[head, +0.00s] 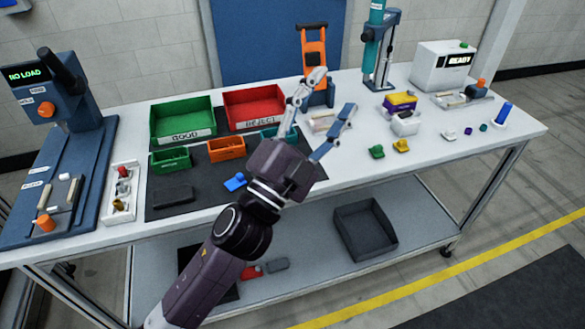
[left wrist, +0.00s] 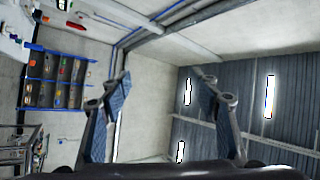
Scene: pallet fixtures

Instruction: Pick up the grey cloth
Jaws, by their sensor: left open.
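No piece is plainly a grey cloth. A flat dark grey piece (head: 173,197) lies on the left part of the black mat in the head view, and a small grey piece (head: 278,265) lies on the lower shelf; I cannot tell whether either is the cloth. My left gripper (head: 335,91) is open and empty, raised above the middle of the table, to the right of the dark grey piece and well apart from it. In the left wrist view its spread fingers (left wrist: 166,76) face wall and ceiling, with nothing between them. My right gripper is not in view.
A green bin (head: 182,121) and a red bin (head: 254,106) stand at the back of the white table (head: 450,150). A blue piece (head: 235,182) lies on the mat. A press stands at left. An empty black tray (head: 366,229) sits on the lower shelf.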

